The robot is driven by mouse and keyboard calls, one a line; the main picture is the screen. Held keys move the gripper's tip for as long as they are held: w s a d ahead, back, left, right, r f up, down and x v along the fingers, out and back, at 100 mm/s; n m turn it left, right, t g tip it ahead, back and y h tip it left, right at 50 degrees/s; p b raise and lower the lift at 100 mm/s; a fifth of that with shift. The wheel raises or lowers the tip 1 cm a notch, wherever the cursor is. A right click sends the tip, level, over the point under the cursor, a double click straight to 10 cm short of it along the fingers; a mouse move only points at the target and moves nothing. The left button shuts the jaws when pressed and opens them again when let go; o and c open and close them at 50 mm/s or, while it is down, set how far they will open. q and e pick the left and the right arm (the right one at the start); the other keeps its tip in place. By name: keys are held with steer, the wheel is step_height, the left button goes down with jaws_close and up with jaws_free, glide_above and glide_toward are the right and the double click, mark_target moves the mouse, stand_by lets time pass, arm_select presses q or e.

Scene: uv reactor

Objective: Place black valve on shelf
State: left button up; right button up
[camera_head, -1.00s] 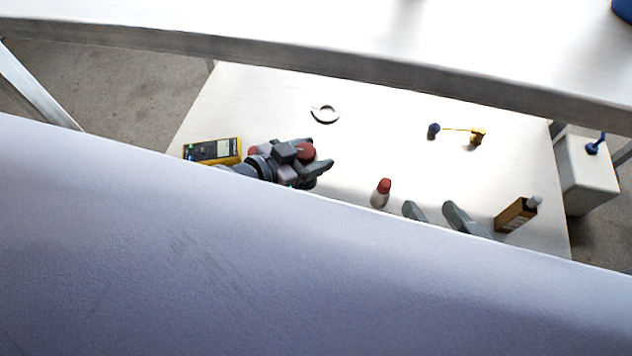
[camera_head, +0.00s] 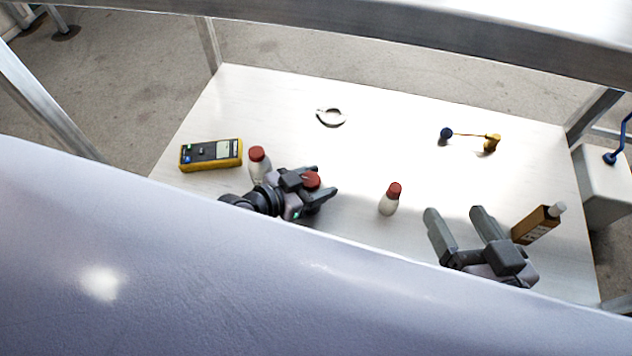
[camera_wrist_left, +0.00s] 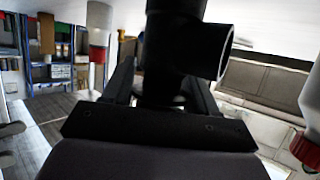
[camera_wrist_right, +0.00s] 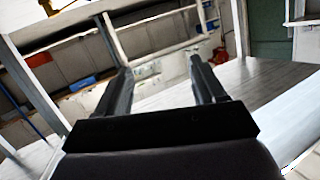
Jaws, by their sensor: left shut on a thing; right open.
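My left gripper (camera_head: 318,184) is shut on the black valve, whose red part (camera_head: 311,180) shows between the fingers in the head view. In the left wrist view the black valve body (camera_wrist_left: 190,45) sits between the fingers, with a round open pipe end facing right. The white shelf board (camera_head: 380,145) lies under both grippers; I cannot tell whether the valve touches it. My right gripper (camera_head: 455,215) is open and empty over the board's front right. Its fingers also show apart in the right wrist view (camera_wrist_right: 160,75).
Red-capped white bottles stand left (camera_head: 258,165) and right (camera_head: 390,200) of the left gripper. A yellow meter (camera_head: 212,154) lies at left, a white ring (camera_head: 331,117) behind, a blue-yellow part (camera_head: 470,136) at back right. A brown bottle (camera_head: 536,224) is beside the right gripper. A metal beam (camera_head: 400,45) crosses above.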

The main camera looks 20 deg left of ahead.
arm_select(q)
steer(key=shift+f, duration=0.1)
steer(key=o, duration=1.3)
steer(key=shift+c, duration=0.2)
arm_select(e)
steer(key=shift+r, duration=0.1)
arm_select(q)
steer(key=shift+s+a+r, duration=0.25)
steer(key=shift+s, duration=0.05)
steer(key=p+v, duration=0.3)
steer(key=v, duration=0.8)
steer(key=shift+p, duration=0.4)
arm_select(e)
steer(key=shift+w+a+m+g+y, duration=0.15)
steer(key=shift+a+m+g+y, duration=0.2)
steer(key=shift+a, duration=0.3)
steer(key=shift+w+a+m+g+y, duration=0.15)
steer(key=shift+a+m+g, duration=0.1)
steer(key=shift+a+g, duration=0.3)
arm_select(q)
steer(key=shift+r, duration=0.1)
